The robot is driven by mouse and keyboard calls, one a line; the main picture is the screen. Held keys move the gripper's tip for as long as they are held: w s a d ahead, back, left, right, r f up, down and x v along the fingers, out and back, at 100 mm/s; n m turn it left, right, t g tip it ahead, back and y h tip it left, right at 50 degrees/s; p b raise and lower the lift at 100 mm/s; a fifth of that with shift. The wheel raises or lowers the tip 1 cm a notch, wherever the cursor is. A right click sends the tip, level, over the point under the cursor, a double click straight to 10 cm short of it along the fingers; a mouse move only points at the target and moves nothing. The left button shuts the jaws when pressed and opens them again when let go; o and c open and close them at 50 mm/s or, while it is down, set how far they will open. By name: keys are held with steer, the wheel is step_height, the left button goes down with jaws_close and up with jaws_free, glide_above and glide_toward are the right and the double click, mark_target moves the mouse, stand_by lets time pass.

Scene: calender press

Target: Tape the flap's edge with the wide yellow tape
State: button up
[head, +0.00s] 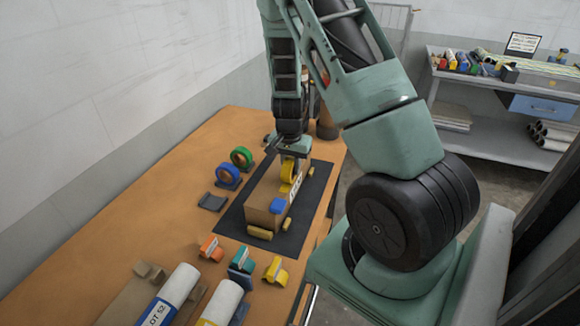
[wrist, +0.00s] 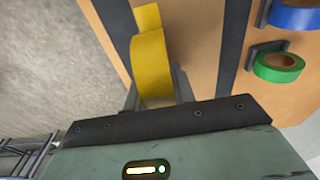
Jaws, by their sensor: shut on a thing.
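My gripper (head: 292,160) is low over the far part of a tan cardboard box (head: 260,196). It is shut on the wide yellow tape roll (head: 287,171). In the wrist view, the yellow roll (wrist: 152,68) sits between my two fingers, with a paler yellow part (wrist: 147,17) beyond it; whether this is stuck to the box I cannot tell. The box lies on a dark mat (head: 232,216) and carries a white label with dark print and a blue piece (head: 278,205). The flap's edge cannot be made out clearly; my gripper and the roll cover part of the box.
A green roll (head: 241,157) and a blue roll (head: 228,176) stand left of the mat, near an empty dark holder (head: 212,202). Orange, teal and yellow small items (head: 276,271) and white rolls (head: 180,285) are at the front. Yellow pieces (head: 260,232) lie beside the box.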

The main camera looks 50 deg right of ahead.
steer(key=shift+d, duration=0.15)
steer(key=shift+w+d+f, duration=0.1)
steer(key=shift+w+d, duration=0.1)
steer(key=shift+d, duration=0.2)
steer(key=shift+d, duration=0.2)
stand_by(0.4)
steer(key=shift+w+d, duration=0.15)
steer(key=shift+d, duration=0.25)
steer(key=shift+w+d, duration=0.1)
steer(key=shift+d, duration=0.05)
steer(key=shift+w+d, duration=0.1)
steer(key=shift+d, duration=0.3)
steer(key=shift+d, duration=0.1)
stand_by(0.4)
steer(key=shift+w+d, duration=0.2)
steer(key=shift+d, duration=0.3)
